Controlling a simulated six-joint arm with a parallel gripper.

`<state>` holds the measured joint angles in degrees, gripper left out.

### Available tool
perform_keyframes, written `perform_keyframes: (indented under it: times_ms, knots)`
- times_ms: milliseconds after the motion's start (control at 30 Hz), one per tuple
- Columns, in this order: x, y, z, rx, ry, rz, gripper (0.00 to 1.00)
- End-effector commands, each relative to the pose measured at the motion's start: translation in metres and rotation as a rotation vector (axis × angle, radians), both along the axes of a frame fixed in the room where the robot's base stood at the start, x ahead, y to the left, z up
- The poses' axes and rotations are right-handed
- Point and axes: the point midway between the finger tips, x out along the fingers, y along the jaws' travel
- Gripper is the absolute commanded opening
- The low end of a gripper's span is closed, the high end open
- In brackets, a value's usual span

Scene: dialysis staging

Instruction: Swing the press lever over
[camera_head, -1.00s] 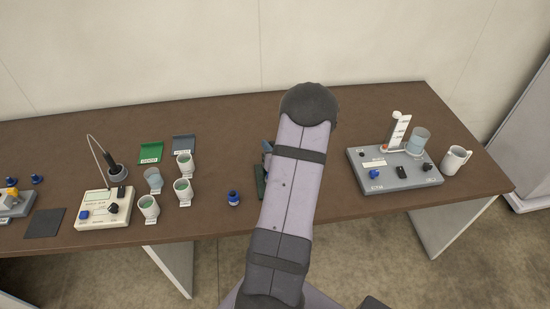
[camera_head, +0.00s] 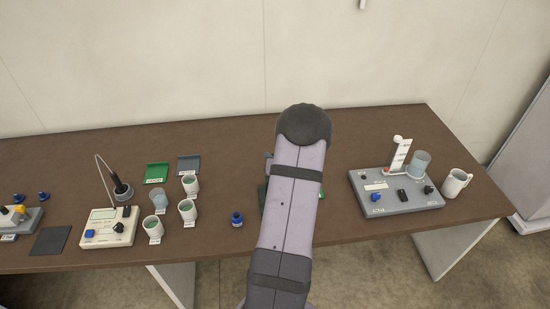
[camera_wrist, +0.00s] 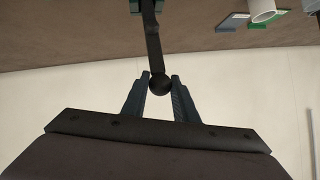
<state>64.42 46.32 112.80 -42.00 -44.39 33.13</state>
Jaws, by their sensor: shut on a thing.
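The press lever (camera_wrist: 153,45) shows in the wrist view as a dark bar ending in a round black knob (camera_wrist: 159,84). My gripper (camera_wrist: 160,85) is shut on the knob, with one finger on each side of it. The lever runs from the knob to a dark green press base (camera_wrist: 135,6) at the top edge of that view. In the head view my arm covers the gripper and most of the press; only a small dark green part (camera_head: 262,195) shows beside the arm.
Further left are several cups (camera_head: 187,208), green (camera_head: 156,172) and grey (camera_head: 189,165) trays and a white meter (camera_head: 108,228). A grey device (camera_head: 398,192) and a white mug (camera_head: 456,183) stand to the right.

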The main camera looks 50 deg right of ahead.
Motion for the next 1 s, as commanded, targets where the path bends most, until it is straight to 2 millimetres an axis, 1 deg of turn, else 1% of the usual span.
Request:
perform_keyframes:
  times_ms: [67, 100, 133, 167, 567, 767, 1000]
  knots:
    - [0.003, 0.001, 0.0, -0.001, -0.003, 0.006, 0.0]
    - [0.003, 0.001, 0.0, -0.001, -0.002, 0.006, 0.33]
    - [0.003, 0.001, 0.0, -0.001, -0.003, 0.006, 0.41]
    - [0.002, 0.001, 0.0, -0.001, -0.002, 0.005, 0.44]
    - [-0.002, 0.001, 0.001, -0.002, -0.001, 0.0, 0.44]
    - [-0.014, 0.008, 0.008, -0.002, -0.001, 0.0, 0.44]
    - [-0.034, 0.022, 0.021, -0.002, -0.002, 0.001, 0.44]
